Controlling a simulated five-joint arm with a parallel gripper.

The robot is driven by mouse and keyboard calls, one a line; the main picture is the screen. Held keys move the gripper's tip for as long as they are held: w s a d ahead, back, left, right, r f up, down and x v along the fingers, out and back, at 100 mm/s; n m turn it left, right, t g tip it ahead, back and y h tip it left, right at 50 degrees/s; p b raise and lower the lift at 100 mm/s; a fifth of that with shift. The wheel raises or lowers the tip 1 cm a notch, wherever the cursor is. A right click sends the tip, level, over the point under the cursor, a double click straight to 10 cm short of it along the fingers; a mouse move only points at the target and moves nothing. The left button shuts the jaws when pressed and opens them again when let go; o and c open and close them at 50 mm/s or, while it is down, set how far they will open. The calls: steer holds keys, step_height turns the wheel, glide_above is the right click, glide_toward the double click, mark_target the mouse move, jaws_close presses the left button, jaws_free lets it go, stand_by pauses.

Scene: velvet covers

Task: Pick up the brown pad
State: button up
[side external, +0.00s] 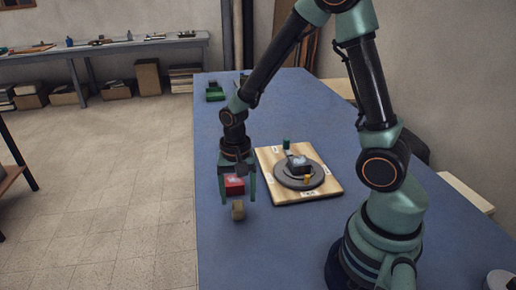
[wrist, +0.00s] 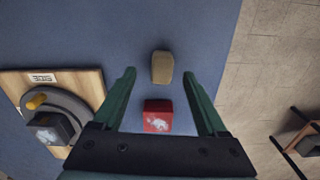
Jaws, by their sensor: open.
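The brown pad (side external: 238,211) is a small tan-brown block on the blue table, near its left edge in the side view. In the wrist view the brown pad (wrist: 162,67) shows between the tips of the open fingers, with a gap on both sides. My gripper (side external: 237,199) points down over this spot, open and empty; it also shows in the wrist view (wrist: 160,73). A red block (side external: 234,185) with a pale marking lies close by, seen between the fingers. In the wrist view the red block (wrist: 158,115) is nearer the palm.
A wooden board (side external: 270,160) with a grey round plate (side external: 318,180) lies to the right, with a dark block (side external: 301,168) and a yellow piece (side external: 308,177) on it. Green items (side external: 214,94) stand at the far end.

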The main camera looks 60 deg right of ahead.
mark_target(238, 205)
steer(key=shift+w+f, duration=0.15)
steer(key=shift+f, duration=1.05)
steer(key=shift+w+f, duration=0.1)
steer(key=shift+f, duration=1.05)
jaws_close()
